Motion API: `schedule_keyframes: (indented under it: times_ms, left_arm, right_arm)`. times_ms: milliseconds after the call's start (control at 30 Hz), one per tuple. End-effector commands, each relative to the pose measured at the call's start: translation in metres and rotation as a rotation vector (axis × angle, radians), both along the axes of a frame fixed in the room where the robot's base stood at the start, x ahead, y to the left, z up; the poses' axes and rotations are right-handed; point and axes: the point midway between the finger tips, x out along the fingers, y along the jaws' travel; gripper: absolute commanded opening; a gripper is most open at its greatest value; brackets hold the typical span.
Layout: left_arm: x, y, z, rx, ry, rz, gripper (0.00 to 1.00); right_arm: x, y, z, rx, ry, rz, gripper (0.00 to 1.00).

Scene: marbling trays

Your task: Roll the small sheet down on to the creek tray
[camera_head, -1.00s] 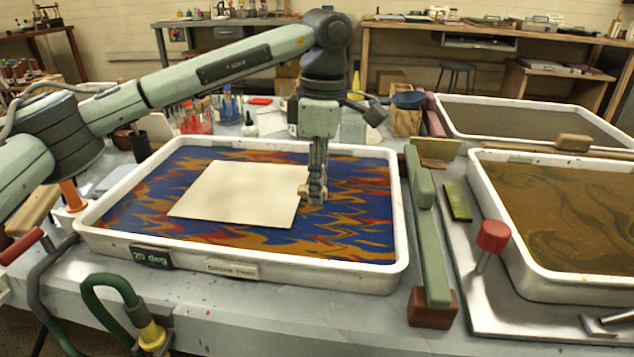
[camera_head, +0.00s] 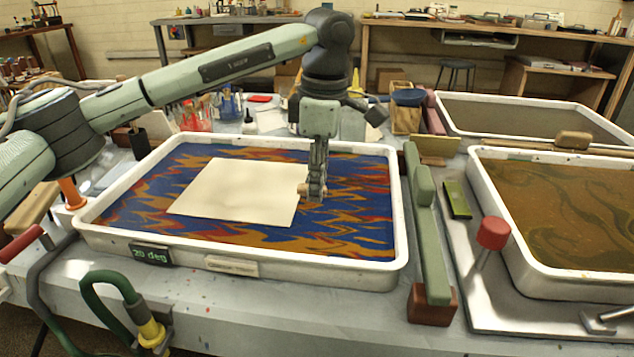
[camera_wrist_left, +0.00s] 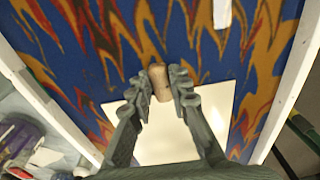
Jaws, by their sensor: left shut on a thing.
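The small cream sheet (camera_head: 235,190) shows over the blue, red and orange patterned surface of the white-rimmed creek tray (camera_head: 345,277), left of the tray's middle. It looks flat; I cannot tell whether all of it touches the surface. My left gripper (camera_head: 314,192) points down at the sheet's right edge. It is shut on a small wooden grip (camera_wrist_left: 159,83), which sits between its fingertips in the left wrist view. The sheet (camera_wrist_left: 165,137) shows there between and under the fingers. My right gripper is not in view.
Right of the tray stands a long green bar (camera_head: 428,230) on a brown block. Beyond it are a brown marbled tray (camera_head: 545,277) and a red knob (camera_head: 492,234). A hose (camera_head: 105,290) loops at the front.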

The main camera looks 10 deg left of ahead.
Motion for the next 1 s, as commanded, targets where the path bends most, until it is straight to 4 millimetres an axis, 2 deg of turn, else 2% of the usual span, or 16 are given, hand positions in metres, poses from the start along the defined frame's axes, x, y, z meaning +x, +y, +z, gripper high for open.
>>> schedule_keyframes:
  times_ms: [167,200,367,567,700,1000]
  left_arm:
    - [0.0,0.0,-0.0001,0.0,0.0,0.0,0.06]
    - [0.0,0.0,-0.0001,0.0,0.0,0.0,0.22]
    - [0.0,0.0001,-0.0001,0.0,0.0,0.0,0.41]
    - [0.0,0.0001,-0.0001,0.0,0.0,0.0,0.42]
    - [0.0,0.0001,-0.0001,0.0,0.0,0.0,0.56]
    - [0.0,0.0001,0.0007,0.0,0.0,0.0,0.56]
  right_arm:
    - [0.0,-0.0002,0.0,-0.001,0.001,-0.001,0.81]
    - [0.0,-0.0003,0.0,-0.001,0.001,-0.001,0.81]
    - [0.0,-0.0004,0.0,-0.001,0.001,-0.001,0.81]
    - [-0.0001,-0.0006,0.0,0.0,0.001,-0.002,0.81]
    - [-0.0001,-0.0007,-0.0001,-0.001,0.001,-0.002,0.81]
    - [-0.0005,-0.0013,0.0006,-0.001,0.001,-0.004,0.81]
